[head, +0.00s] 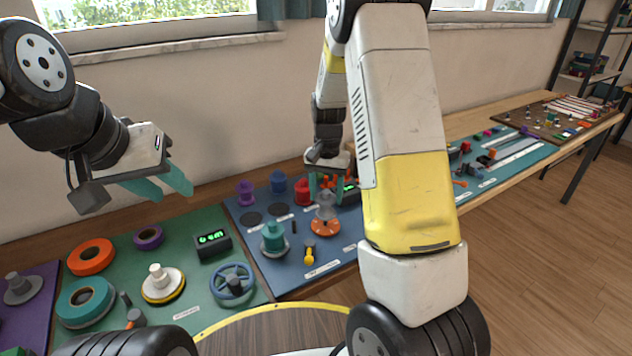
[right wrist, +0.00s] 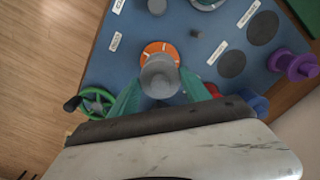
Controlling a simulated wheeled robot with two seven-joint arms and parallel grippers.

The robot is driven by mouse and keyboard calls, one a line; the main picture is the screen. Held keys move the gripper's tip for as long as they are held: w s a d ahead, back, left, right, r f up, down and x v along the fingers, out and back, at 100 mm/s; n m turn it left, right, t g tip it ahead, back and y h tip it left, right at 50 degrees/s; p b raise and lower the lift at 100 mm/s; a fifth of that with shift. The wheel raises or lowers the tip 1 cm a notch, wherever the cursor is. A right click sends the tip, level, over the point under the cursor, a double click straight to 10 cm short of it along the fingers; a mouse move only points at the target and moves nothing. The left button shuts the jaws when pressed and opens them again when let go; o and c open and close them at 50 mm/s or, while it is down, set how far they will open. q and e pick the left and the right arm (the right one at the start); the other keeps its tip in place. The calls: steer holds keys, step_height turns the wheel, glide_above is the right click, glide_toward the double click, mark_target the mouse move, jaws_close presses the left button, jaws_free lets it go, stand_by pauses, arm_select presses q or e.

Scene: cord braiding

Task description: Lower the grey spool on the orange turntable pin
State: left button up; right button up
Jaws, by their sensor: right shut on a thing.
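The grey spool (head: 326,207) is held upright by my right gripper (head: 326,182), whose teal fingers are around its upper part. In the right wrist view the grey spool (right wrist: 160,77) sits between the two fingers. The orange turntable (head: 325,228) is on the blue board directly below the spool. It also shows in the right wrist view (right wrist: 158,47), partly covered by the spool. The turntable pin is hidden, and I cannot tell whether the spool touches the turntable. My left gripper (head: 167,186) is open and empty above the green board.
The blue board (head: 296,277) also carries a teal spool (head: 273,240), a yellow-topped piece (head: 309,256), and purple (head: 245,193), blue (head: 278,182) and red (head: 303,191) spools behind. A green wheel (right wrist: 93,102) is near the fingers in the right wrist view.

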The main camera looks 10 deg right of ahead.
steer(key=shift+f, duration=0.2)
steer(key=shift+f, duration=1)
steer(key=shift+f, duration=0.25)
steer(key=shift+f, duration=0.5)
steer(key=o, duration=1.3)
steer(key=shift+o, duration=0.2)
steer(key=shift+r, duration=3.95)
